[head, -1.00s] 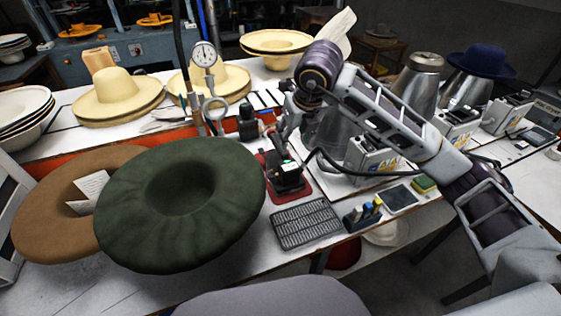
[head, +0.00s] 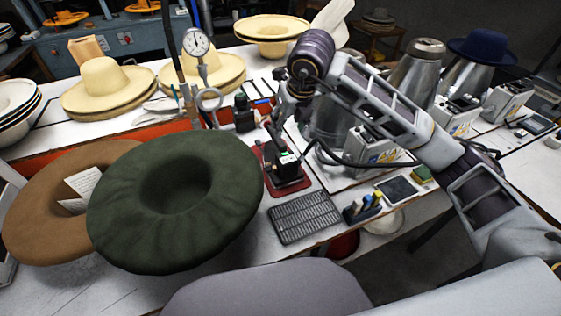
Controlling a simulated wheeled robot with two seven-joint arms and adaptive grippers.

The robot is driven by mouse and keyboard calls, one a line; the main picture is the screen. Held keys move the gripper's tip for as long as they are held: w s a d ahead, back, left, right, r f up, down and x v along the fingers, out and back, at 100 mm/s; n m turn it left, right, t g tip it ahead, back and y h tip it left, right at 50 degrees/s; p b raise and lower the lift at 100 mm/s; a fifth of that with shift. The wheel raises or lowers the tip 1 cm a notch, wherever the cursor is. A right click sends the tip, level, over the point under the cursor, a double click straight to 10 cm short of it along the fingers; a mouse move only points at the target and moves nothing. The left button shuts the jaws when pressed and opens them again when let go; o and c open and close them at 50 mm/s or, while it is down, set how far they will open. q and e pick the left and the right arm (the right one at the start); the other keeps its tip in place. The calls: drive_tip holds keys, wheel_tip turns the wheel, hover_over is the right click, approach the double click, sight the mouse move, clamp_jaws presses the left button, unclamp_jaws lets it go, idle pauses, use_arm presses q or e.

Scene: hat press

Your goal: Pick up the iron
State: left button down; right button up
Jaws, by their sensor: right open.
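The iron (head: 286,166) is a small dark block with a pale, green-lit spot on top. It stands on a red base (head: 291,186) near the middle of the bench in the head view. My right gripper (head: 272,139) points down at the iron's back left side from above, with its jaws open. It overlaps the iron's top in this view, and I cannot tell whether the fingers touch it. My left gripper is not in view.
A dark green hat (head: 228,222) lies close left of the iron, over a brown hat (head: 28,218). A black ribbed mat (head: 304,217) lies in front. A dial gauge (head: 196,42) stands behind left. Metal vessels (head: 416,70) stand to the right.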

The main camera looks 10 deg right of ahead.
hover_over(281, 142)
drive_tip(key=s, duration=0.2)
drive_tip(key=f, duration=0.6)
drive_tip(key=shift+d, duration=0.35)
drive_tip(key=shift+f, duration=0.3)
drive_tip(key=shift+w, duration=0.1)
drive_tip(key=shift+a+f, duration=0.1)
drive_tip(key=shift+f, duration=0.05)
drive_tip(key=x, duration=0.4)
drive_tip(key=shift+w+a, duration=0.1)
drive_tip(key=shift+a, duration=0.05)
drive_tip(key=shift+w+f, duration=0.15)
drive_tip(key=shift+f, duration=0.2)
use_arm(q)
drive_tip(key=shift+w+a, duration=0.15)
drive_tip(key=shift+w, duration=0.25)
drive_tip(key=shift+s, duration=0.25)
